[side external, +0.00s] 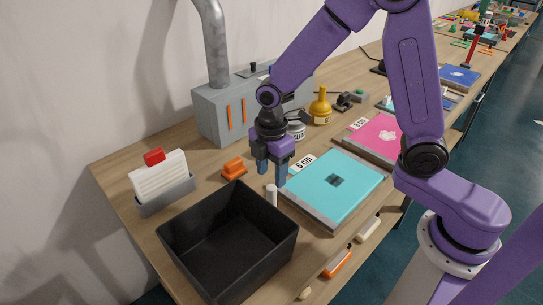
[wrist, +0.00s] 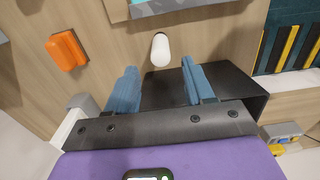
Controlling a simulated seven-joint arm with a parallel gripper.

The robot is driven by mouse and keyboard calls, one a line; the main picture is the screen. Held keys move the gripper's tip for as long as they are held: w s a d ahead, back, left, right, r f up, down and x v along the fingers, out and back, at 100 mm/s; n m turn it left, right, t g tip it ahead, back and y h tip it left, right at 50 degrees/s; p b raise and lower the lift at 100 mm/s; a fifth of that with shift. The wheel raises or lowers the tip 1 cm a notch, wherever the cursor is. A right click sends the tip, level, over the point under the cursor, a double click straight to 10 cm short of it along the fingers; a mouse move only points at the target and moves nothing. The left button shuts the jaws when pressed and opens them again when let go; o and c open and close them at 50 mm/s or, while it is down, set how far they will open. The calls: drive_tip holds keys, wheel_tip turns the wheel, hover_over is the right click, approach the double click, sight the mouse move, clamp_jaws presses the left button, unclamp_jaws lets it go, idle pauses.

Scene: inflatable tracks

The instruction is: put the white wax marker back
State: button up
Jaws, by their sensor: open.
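The white wax marker (side external: 271,194) is a small white cylinder standing on the wooden table, between the black bin and the turquoise panel. In the wrist view the marker (wrist: 160,48) shows beyond the fingertips, roughly in line with the gap between them. My gripper (side external: 271,174) is open and empty, pointing down just above the marker; its blue fingers also show in the wrist view (wrist: 158,70). I see no contact with the marker. The open black bin (side external: 185,257) is beside it; its visible interior looks empty.
An orange block (side external: 233,168) lies left of my gripper. A grey holder (side external: 166,197) with white sheets and a red clip stands farther left. The turquoise panel (side external: 338,185) and pink panel (side external: 372,137) lie to the right. A grey machine (side external: 222,113) stands behind.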

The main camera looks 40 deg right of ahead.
wheel_tip(320, 180, up, 4)
drive_tip(key=shift+r, duration=0.15)
drive_tip(key=shift+s, duration=0.1)
drive_tip(key=shift+s+r, duration=0.15)
drive_tip(key=shift+s, duration=0.15)
drive_tip(key=s+d+r+m, duration=0.1)
drive_tip(key=s+d, duration=0.3)
drive_tip(key=s, duration=0.7)
drive_tip(key=s+d+r+m, duration=0.2)
drive_tip(key=s+d+m, duration=0.2)
drive_tip(key=s, duration=0.7)
drive_tip(key=shift+s+r, duration=0.15)
drive_tip(key=shift+r, duration=0.05)
